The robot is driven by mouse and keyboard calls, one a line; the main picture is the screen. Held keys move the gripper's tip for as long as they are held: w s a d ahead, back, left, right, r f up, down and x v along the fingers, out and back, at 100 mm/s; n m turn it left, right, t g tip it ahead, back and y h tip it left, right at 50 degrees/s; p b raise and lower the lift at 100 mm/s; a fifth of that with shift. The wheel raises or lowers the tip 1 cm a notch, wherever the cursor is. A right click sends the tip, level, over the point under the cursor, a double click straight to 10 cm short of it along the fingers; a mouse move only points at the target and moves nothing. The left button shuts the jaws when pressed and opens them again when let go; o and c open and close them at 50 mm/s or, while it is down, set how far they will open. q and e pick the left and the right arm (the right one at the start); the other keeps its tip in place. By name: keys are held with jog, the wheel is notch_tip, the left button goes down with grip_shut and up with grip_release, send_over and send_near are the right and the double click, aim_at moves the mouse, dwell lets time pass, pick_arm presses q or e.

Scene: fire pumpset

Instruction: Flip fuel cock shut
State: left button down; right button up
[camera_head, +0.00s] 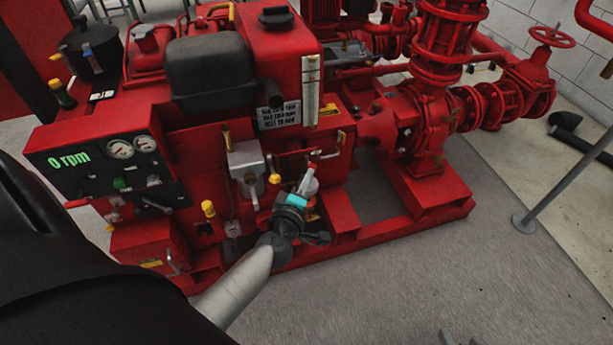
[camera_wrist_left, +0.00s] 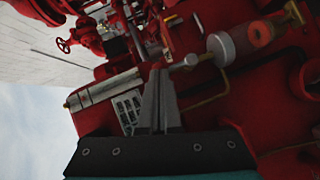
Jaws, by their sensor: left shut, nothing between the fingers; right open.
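My left gripper (camera_head: 307,176), with a teal band, is at the front of the red pumpset's engine. Its fingers are shut and empty, and they show in the left wrist view (camera_wrist_left: 158,82). Just beside the fingertips is a grey fitting (camera_wrist_left: 220,48) with a round disc, a short stub towards the fingers and an orange-red cylinder behind. I cannot tell for sure which part of it is the fuel cock or how its lever stands. In the head view the gripper partly hides this area.
A grey box (camera_head: 246,167) and a yellow-capped post (camera_head: 208,209) stand left of the left gripper. The control panel (camera_head: 110,165) reads 0 rpm. The red base frame (camera_head: 410,225) runs below. Clear grey floor (camera_head: 480,270) lies to the right, with a grey pole (camera_head: 568,180).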

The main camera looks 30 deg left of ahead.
pick_arm(q)
jog(key=shift+w+d+r+p, duration=0.1)
jog(key=shift+d+p, duration=0.05)
jog(key=shift+p, duration=0.55)
pick_arm(e)
jog(key=s+d+g, duration=0.1)
jog(key=s+d, duration=0.1)
jog(key=s+d+g+h, duration=0.1)
jog(key=shift+r+g, duration=0.3)
jog(key=shift+s+d, duration=0.1)
jog(key=shift+f, duration=0.15)
